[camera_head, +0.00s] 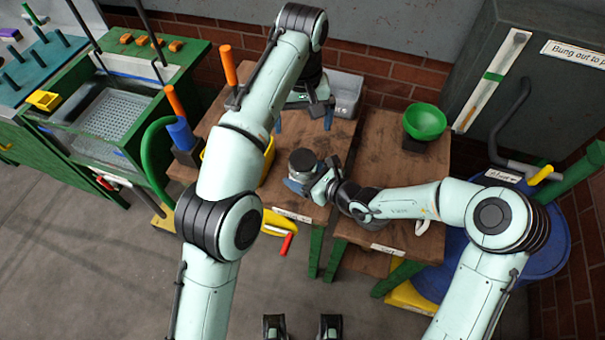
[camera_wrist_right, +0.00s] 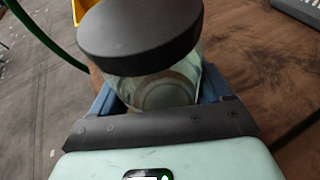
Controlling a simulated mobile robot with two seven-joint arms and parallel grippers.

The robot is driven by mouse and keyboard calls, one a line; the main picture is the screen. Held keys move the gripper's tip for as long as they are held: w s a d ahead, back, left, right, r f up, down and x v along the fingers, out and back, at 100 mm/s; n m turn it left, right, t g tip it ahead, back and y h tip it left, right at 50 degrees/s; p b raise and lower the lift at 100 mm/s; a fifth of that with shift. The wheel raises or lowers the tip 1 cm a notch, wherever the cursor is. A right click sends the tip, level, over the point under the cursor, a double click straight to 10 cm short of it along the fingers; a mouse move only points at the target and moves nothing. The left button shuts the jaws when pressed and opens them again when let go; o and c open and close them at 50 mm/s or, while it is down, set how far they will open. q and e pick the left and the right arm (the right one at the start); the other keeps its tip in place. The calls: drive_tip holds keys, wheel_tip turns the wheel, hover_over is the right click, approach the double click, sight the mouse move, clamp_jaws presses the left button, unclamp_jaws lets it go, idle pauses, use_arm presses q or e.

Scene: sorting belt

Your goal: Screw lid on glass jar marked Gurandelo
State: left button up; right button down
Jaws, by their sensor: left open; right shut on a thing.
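A glass jar (camera_wrist_right: 155,90) with a wide dark lid (camera_wrist_right: 140,32) on its mouth stands between the blue fingers of my right gripper (camera_head: 308,183), which is shut on it. In the head view the dark lid (camera_head: 302,159) shows from above, over the left wooden table. I cannot tell how tightly the lid sits, and no name on the jar is readable. My left gripper (camera_head: 303,121) is open and empty, its blue fingers apart, pointing down just behind the lid.
A grey bin (camera_head: 346,92) stands at the back of the left table. A yellow container (camera_head: 268,160) is partly hidden by my left arm. A green bowl (camera_head: 425,121) stands on the right table (camera_head: 385,150). An orange-handled tool (camera_head: 229,65) rises at the back left.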

unclamp_jaws()
drive_tip(key=v, duration=1.3)
drive_tip(key=shift+d+p, duration=0.2)
drive_tip(key=shift+p, duration=0.1)
drive_tip(key=shift+r, duration=0.1)
